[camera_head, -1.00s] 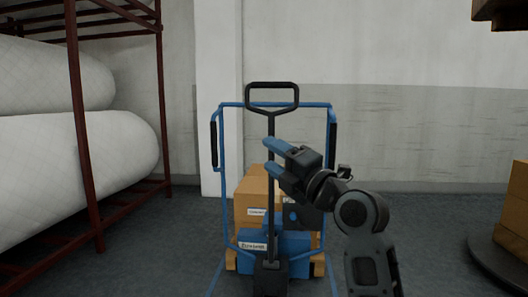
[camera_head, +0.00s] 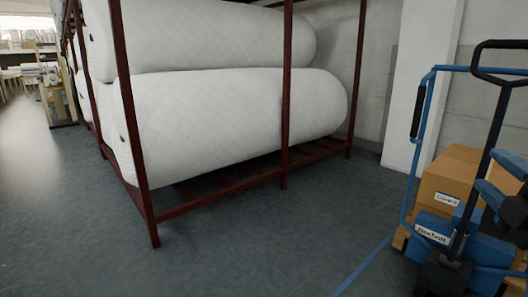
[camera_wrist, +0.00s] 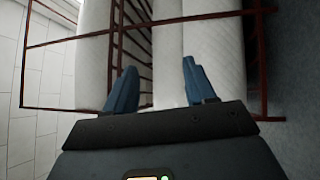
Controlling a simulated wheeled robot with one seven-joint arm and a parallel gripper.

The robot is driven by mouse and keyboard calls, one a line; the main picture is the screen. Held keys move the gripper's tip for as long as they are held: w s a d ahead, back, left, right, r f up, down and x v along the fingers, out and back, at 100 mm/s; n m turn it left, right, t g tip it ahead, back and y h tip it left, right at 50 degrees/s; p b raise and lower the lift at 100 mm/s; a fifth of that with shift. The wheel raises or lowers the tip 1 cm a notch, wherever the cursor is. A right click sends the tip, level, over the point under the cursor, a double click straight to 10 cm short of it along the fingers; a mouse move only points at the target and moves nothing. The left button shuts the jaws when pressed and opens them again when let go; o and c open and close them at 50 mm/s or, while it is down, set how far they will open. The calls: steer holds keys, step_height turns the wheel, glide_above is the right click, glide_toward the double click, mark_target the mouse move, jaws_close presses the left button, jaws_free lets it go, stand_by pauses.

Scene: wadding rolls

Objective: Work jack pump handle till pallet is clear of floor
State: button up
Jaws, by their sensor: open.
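The jack's pump handle (camera_head: 490,135), a dark bar with a black loop grip (camera_head: 503,62), stands tilted at the right edge of the head view. It rises from the dark jack base (camera_head: 443,276). A little of the wooden pallet (camera_head: 399,238) shows under the load; whether it touches the floor I cannot tell. My gripper (camera_head: 497,180) is partly cut off at the right edge, beside the handle's shaft in the picture. In the wrist view my gripper (camera_wrist: 158,82) is open, its blue fingers apart with nothing between them.
A cardboard box (camera_head: 446,183) and a blue container (camera_head: 433,232) are inside the blue tube frame (camera_head: 421,140). A dark red rack (camera_head: 286,110) holds large white rolls (camera_head: 230,115) to the left. The floor (camera_head: 290,240) in front is clear.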

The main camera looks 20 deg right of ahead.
steer(key=s+a+f+m+g+y, duration=0.1)
steer(key=s+a+f+m, duration=0.3)
steer(key=a+f, duration=0.45)
steer(key=s+a+f+m+g+y, duration=0.1)
steer(key=s+a+f+m, duration=0.35)
steer(key=a+f, duration=0.45)
steer(key=s+a+f+m+g+y, duration=0.1)
steer(key=s+a+f+m+y, duration=0.3)
steer(key=s, duration=0.5)
steer(key=s+a+f+m+g+y, duration=0.1)
steer(key=s+a, duration=0.5)
steer(key=s, duration=0.3)
step_height(320, 180, up, 24)
steer(key=p, duration=2.4)
steer(key=shift+d+r, duration=0.15)
